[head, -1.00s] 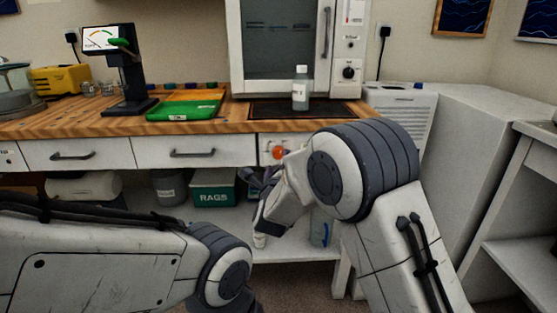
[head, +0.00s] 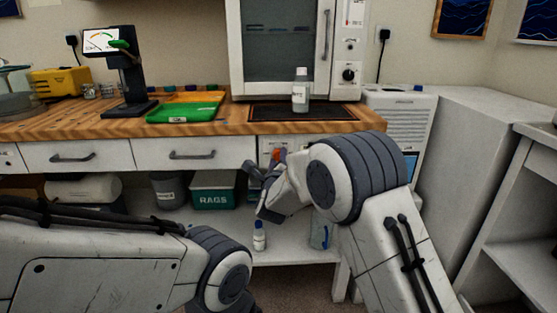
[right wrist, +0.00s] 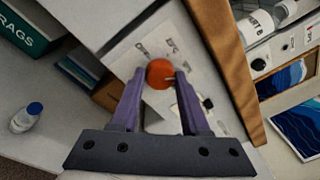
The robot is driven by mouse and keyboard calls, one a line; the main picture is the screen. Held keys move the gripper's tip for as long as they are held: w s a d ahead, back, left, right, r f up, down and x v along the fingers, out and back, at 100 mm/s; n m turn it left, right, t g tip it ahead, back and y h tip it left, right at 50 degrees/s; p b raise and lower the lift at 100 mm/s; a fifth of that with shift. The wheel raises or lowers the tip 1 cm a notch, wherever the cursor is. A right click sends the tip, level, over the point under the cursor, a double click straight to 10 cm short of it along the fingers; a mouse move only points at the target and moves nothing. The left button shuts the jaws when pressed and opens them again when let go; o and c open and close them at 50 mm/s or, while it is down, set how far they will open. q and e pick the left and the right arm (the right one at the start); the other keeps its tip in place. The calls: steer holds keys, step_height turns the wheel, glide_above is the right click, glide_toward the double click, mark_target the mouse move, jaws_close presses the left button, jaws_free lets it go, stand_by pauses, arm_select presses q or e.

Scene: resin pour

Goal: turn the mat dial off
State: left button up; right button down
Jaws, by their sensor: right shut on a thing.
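The mat dial is an orange-red round knob (right wrist: 160,74) on a white panel on the bench front. In the right wrist view my right gripper (right wrist: 158,80) has one finger on each side of it and is shut on it. In the head view the dial (head: 277,154) is partly hidden behind my right gripper (head: 267,168). The dark heating mat (head: 300,112) lies on the bench top above the panel, with a white-capped bottle (head: 300,92) standing on it. My left arm comes in at lower left; its gripper is out of view.
A white oven (head: 290,45) stands behind the mat. A green tray (head: 185,108) and a black stand with a gauge screen (head: 101,40) are to the left. A RAGS bin (head: 213,190) and a small bottle (head: 259,236) sit on the lower shelf.

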steer(key=shift+f+n, duration=0.1)
steer(key=shift+n, duration=0.3)
steer(key=shift+f+n+b, duration=0.1)
steer(key=shift+n+b, duration=0.65)
steer(key=shift+n, duration=0.25)
steer(key=n+b, duration=0.1)
steer(key=n, duration=0.2)
steer(key=shift+n+t, duration=0.3)
steer(key=n+y, duration=0.1)
steer(key=n, duration=1.1)
steer(key=n+y, duration=0.1)
steer(key=n, duration=0.6)
steer(key=shift+d+y+p, duration=0.15)
steer(key=shift+y+p, duration=0.15)
steer(key=shift+p, duration=0.1)
steer(key=shift+n, duration=0.3)
